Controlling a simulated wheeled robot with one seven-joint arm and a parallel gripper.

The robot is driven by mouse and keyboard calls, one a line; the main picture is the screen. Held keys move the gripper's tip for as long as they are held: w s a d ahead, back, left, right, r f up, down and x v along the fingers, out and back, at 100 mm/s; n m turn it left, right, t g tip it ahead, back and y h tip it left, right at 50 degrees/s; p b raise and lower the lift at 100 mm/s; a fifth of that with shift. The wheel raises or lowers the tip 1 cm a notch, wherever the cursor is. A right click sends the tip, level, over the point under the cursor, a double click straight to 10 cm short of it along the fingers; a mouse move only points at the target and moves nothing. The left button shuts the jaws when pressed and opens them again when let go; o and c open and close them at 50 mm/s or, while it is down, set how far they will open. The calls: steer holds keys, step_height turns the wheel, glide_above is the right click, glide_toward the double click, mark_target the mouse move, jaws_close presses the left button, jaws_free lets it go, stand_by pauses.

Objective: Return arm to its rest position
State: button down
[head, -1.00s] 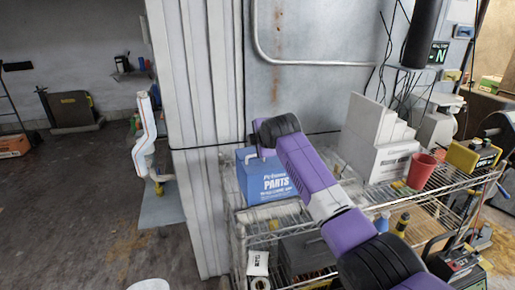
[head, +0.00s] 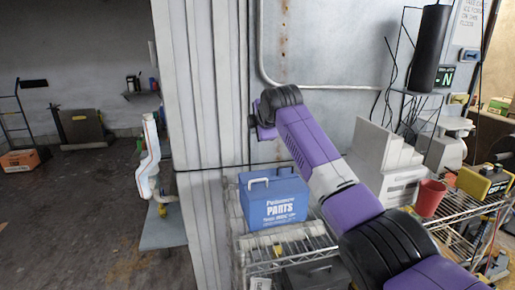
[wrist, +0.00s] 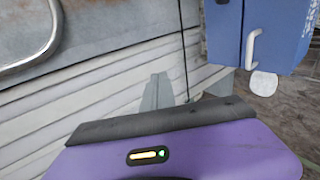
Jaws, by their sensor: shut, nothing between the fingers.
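My purple arm reaches from the lower right of the head view up to a dark joint in front of the grey wall. Its far end past that joint is mostly hidden, so my gripper's fingers do not show there. In the wrist view, my gripper (wrist: 157,91) shows as two grey fingers close together beyond the purple wrist body. They are shut and empty. The blue PARTS box (head: 273,199) stands on the wire shelf left of my arm.
Open floor (head: 60,220) lies at the left.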

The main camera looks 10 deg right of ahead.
step_height(320, 180, up, 10)
steer(key=w+a+m+t, duration=0.2)
steer(key=m+t, duration=0.1)
steer(key=s+a+f+m+t+y, duration=0.2)
steer(key=s+f+m+t, duration=0.65)
steer(key=s+f, duration=1.7)
steer(key=s+d+f+m+g, duration=0.2)
steer(key=s+f, duration=0.1)
steer(key=s, duration=1.3)
steer(key=s+d+f+m+g+h+b, duration=0.1)
steer(key=s+d+f+m+g, duration=0.1)
steer(key=s, duration=1.4)
steer(key=s+d+f+m+g+h, duration=0.1)
steer(key=s+d+f+m+g, duration=0.1)
steer(key=s, duration=1.5)
step_height(320, 180, down, 3)
steer(key=shift+d+m+g+b, duration=0.15)
steer(key=shift+m+g+b, duration=0.25)
steer(key=shift+g, duration=0.65)
